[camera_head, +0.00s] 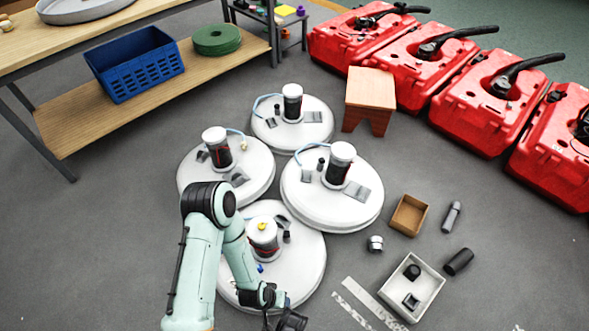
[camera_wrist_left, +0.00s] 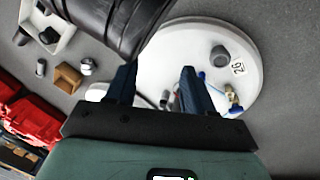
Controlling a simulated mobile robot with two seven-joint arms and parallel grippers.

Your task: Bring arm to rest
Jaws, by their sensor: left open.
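My left arm folds over the front white scrubber tank (camera_head: 305,265) in the head view. My left gripper (camera_head: 290,320) is at the bottom edge there, beside that tank's right front rim and partly cut off. In the left wrist view the two dark fingers (camera_wrist_left: 158,88) are apart, and I see nothing held between them. Beyond them is a round white tank lid (camera_wrist_left: 180,45) with a grey cap (camera_wrist_left: 220,55), a number tag (camera_wrist_left: 238,68) and a brass fitting (camera_wrist_left: 233,98). My right gripper is not in view.
Three more white tanks (camera_head: 335,205) stand close behind. Right of them are a white bin (camera_head: 428,290) with dark parts, a cardboard box (camera_head: 409,215) and loose cylinders (camera_head: 459,262). A wooden stool (camera_head: 370,90) and red tanks (camera_head: 480,100) stand behind. A workbench (camera_head: 60,130) is at left.

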